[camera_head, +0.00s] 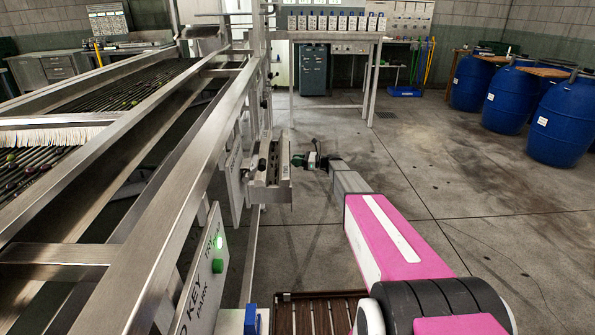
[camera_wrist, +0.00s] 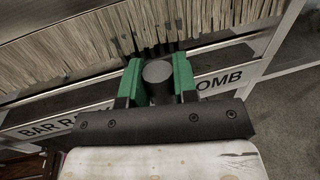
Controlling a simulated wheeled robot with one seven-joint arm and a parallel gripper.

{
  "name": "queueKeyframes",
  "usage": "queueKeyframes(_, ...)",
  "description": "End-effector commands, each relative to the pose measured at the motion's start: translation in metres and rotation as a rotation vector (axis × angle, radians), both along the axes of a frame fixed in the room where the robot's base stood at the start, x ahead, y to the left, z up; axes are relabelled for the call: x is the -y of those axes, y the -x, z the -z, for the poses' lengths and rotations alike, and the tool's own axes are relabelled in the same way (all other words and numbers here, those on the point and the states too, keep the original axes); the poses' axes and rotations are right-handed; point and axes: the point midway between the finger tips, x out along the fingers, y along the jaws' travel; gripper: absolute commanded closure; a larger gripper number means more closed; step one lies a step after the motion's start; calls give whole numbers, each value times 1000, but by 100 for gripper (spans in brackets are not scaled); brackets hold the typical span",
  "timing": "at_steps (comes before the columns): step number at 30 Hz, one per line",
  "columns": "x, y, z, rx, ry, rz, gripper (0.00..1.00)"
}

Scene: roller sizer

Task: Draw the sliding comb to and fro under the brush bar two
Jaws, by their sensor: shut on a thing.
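My gripper (camera_head: 302,160) is at the end of my outstretched arm, at the right side of a small metal unit (camera_head: 268,170) on the machine's side. In the wrist view, the green jaws of my gripper (camera_wrist: 157,76) are shut on a dark round handle (camera_wrist: 158,72). Behind the handle is a metal rail with a partly covered label (camera_wrist: 224,79) ending in "OMB". A long row of pale brush bristles (camera_wrist: 70,52) runs above the rail. How the handle joins the comb is hidden behind the jaws.
The roller machine's long steel frame (camera_head: 150,195) fills the left. A panel (camera_head: 203,275) with a lit green lamp stands at its near side. Blue barrels (camera_head: 563,120) stand at the right. A bench (camera_head: 325,36) stands at the back. The floor between is clear.

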Motion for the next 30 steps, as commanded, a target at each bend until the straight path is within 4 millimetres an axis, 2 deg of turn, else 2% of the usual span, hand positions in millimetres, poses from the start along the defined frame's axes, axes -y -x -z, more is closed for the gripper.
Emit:
queueKeyframes(1, 0, -19, 1, 1, -1, 2, 100)
queueKeyframes(3, 0, -32, 1, 1, -1, 2, 100)
queueKeyframes(9, 0, -56, 1, -1, -1, 1, 100)
queueKeyframes(15, 0, -63, 0, -1, -1, 1, 100)
queueKeyframes(24, 0, -63, 0, -1, 0, 1, 100)
queueKeyframes(25, 0, -63, 0, -1, 0, 1, 70)
queueKeyframes(26, 0, -63, 0, -1, 0, 1, 63)
queueKeyframes(30, 0, -63, 0, -1, 0, 1, 63)
